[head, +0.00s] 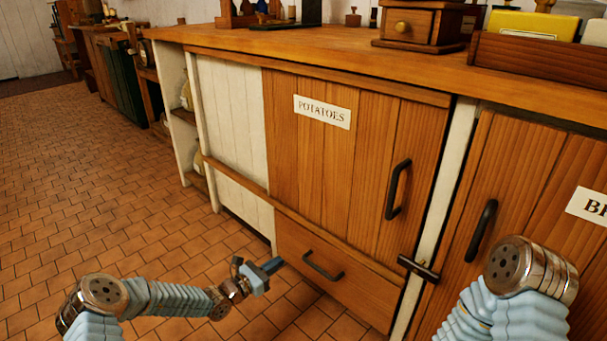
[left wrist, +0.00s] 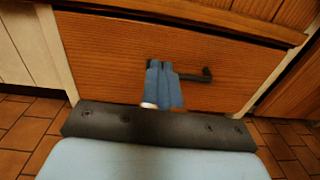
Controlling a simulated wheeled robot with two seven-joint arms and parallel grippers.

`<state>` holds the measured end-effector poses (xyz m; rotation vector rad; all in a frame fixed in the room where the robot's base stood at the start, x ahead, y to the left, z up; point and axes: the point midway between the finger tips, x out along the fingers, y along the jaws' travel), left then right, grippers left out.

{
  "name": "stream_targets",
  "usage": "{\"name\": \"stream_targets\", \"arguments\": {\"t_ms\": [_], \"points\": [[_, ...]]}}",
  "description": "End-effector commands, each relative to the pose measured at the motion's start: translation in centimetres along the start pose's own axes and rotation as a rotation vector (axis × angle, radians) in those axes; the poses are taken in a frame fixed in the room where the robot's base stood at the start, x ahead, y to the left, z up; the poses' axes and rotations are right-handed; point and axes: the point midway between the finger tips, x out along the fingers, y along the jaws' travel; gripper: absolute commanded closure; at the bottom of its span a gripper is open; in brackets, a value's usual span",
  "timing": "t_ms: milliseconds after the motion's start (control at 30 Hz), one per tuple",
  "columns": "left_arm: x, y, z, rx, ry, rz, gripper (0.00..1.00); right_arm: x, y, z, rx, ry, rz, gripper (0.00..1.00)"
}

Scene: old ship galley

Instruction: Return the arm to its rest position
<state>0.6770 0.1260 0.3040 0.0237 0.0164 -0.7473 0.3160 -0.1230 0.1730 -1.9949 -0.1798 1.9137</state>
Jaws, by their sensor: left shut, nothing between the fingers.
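My left gripper (head: 272,265) is low in front of the cabinet, its blue fingers together and empty. In the left wrist view the closed fingers (left wrist: 164,85) point at the wooden drawer front (left wrist: 110,60) and cover part of its dark handle (left wrist: 190,75). In the head view the fingertips are just left of the drawer handle (head: 323,268), with no grip on it; whether they touch the drawer front I cannot tell. The drawer looks closed. My left arm stretches out from the lower left. My right arm is bent at the lower right, and its gripper is out of the picture.
Above the drawer is a closed door labelled POTATOES (head: 322,111), with a dark handle (head: 397,190). A latch (head: 418,268) sits at its lower right. The counter (head: 300,45) overhangs and carries a small drawer box (head: 408,25). The tiled floor (head: 100,200) at left is clear.

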Motion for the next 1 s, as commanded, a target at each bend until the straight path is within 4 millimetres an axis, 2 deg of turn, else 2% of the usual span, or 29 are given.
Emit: {"name": "stream_targets", "arguments": {"t_ms": [67, 133, 167, 233, 267, 300, 367, 400, 500, 600, 700, 800, 1000], "points": [[0.0, -2.9, -0.2, 0.04, 0.056, -0.087, 1.0, -0.8, -0.3, 0.0, 0.0, 0.0, 0.0, 0.16], [-0.6, -7.0, -1.1, 0.11, 0.142, -0.217, 1.0, -1.7, -0.7, 0.0, -0.001, 0.0, 0.0, 0.16], [-1.2, -9.2, -1.6, 0.153, 0.187, -0.286, 1.0, -2.1, -0.9, 0.0, -0.002, 0.0, 0.0, 0.16], [-3.6, -14.3, -3.1, 0.278, 0.309, -0.473, 1.0, -3.3, -1.4, 0.0, -0.003, 0.0, -0.001, 0.16], [-5.1, -16.4, -3.8, 0.345, 0.363, -0.557, 1.0, -3.8, -1.6, 0.0, -0.003, 0.0, -0.001, 0.16], [-7.5, -18.9, -4.7, 0.445, 0.433, -0.676, 1.0, -4.6, -1.9, 0.1, -0.004, 0.0, -0.001, 0.16], [-11.8, -21.9, -5.7, 0.626, 0.529, -0.858, 1.0, -5.9, -2.4, 0.1, -0.005, 0.0, -0.001, 0.16], [-14.8, -23.2, -6.0, 0.763, 0.581, -0.973, 1.0, -6.7, -2.8, 0.1, -0.006, 0.0, -0.001, 0.16], [-20.8, -24.4, -5.8, 1.101, 0.634, -1.196, 1.0, -8.4, -3.5, 0.2, -0.009, -0.001, -0.002, 0.16], [-24.1, -24.6, -4.4, 1.389, 0.6, -1.325, 1.0, -9.5, -4.0, 0.3, -0.01, -0.002, -0.002, 0.16], [-25.5, -25.0, -2.9, 1.584, 0.534, -1.38, 1.0, -10.2, -4.3, 0.3, -0.011, -0.003, -0.002, 0.16], [-26.0, -25.3, -2.1, 1.688, 0.482, -1.398, 1.0, -10.4, -4.5, 0.3, -0.012, -0.003, -0.003, 0.16], [-26.1, -25.4, -1.9, 1.712, 0.469, -1.4, 1.0, -10.5, -4.5, 0.3, -0.012, -0.003, -0.003, 0.16]]}}
